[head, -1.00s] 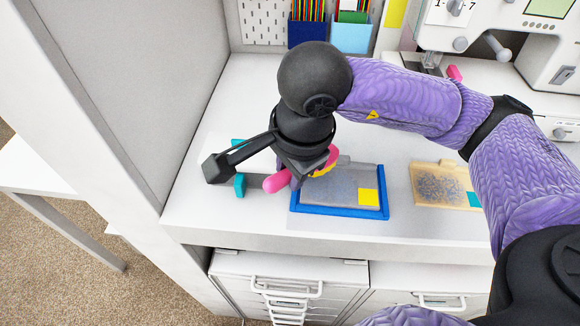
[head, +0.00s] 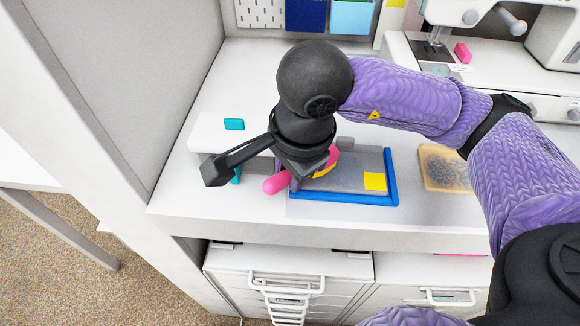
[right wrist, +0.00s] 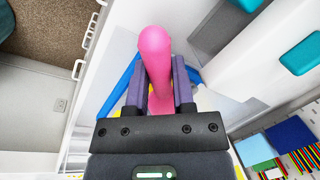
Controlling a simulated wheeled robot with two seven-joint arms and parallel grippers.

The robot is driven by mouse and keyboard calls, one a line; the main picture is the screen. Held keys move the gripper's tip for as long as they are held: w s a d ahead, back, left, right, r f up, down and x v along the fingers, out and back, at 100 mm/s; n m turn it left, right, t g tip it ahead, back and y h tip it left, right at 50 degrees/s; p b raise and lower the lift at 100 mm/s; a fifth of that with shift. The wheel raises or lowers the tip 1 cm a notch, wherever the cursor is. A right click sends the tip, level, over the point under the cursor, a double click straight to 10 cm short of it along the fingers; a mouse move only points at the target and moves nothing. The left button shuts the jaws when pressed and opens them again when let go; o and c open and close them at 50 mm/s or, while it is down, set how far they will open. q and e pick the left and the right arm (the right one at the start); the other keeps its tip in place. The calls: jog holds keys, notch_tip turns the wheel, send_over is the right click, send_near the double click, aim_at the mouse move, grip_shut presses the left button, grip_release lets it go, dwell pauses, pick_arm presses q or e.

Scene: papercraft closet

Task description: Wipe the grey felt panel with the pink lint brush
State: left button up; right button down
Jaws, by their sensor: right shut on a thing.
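The grey felt panel (head: 352,164) lies on the white worktop, with a blue edge along its front and right side and a yellow square (head: 375,181) at its front right corner. My right gripper (head: 300,178) is above the panel's left part, shut on the pink lint brush (head: 275,184). In the right wrist view the brush's pink handle (right wrist: 155,60) stands between the two fingers (right wrist: 160,85). The brush's underside is hidden, so I cannot tell whether it touches the felt. My left gripper is out of view.
A teal block (head: 234,124) lies behind and left of the panel. A tan tray (head: 440,165) with speckled contents is to the right, partly behind my arm. A white sewing machine (head: 470,22) and a pink block (head: 462,53) stand at the back right. Drawers (head: 290,275) are below the worktop.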

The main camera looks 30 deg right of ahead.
jog(key=shift+f, duration=0.3)
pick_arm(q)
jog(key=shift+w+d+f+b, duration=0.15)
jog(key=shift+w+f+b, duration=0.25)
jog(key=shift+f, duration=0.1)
pick_arm(e)
jog(key=shift+f, duration=0.1)
